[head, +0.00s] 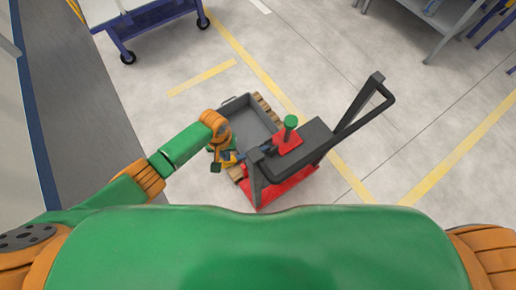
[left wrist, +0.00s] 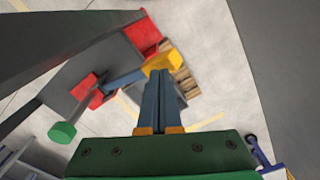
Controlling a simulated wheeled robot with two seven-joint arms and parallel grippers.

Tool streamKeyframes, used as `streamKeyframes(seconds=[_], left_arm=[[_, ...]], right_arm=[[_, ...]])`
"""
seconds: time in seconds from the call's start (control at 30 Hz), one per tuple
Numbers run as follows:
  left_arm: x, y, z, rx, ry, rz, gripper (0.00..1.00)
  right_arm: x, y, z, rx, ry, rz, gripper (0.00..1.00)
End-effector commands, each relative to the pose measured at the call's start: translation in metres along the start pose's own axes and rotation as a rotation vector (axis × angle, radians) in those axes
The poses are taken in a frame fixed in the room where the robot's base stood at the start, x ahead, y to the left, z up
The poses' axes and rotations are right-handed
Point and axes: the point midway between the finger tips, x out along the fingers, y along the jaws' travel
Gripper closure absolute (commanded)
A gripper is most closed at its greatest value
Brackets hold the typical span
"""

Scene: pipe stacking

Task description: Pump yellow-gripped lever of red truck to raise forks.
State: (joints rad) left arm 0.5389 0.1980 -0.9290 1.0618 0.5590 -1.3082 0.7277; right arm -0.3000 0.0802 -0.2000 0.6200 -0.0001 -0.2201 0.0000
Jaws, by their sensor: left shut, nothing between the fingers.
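The red truck (head: 290,188) stands on the floor at the middle of the head view, with a dark upright post and a black loop handle (head: 360,110). In the left wrist view its red part (left wrist: 143,36) shows, with a blue lever arm (left wrist: 124,79) ending in a yellow grip (left wrist: 158,60). My left gripper (left wrist: 164,74) is shut and empty, with its fingertips close to the yellow grip. I cannot tell whether they touch. In the head view my left gripper (head: 228,160) is beside the truck's left side and partly hides the lever. My right gripper is out of view.
A grey tray (head: 238,108) with wooden pallet pieces (head: 268,108) lies at the truck's far side. A green knob (head: 291,121) stands on the truck. A white cart (head: 150,20) is at the back left and a grey table (head: 430,18) at the back right. Floor to the right is clear.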

Motion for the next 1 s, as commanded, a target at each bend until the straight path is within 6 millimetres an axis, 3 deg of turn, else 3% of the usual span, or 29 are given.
streamKeyframes(seconds=[1.0], left_arm=[[0.107, 0.000, 0.000, 0.000, 0.000, 0.001, 1.00]], right_arm=[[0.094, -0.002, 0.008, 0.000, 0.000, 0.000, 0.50]])
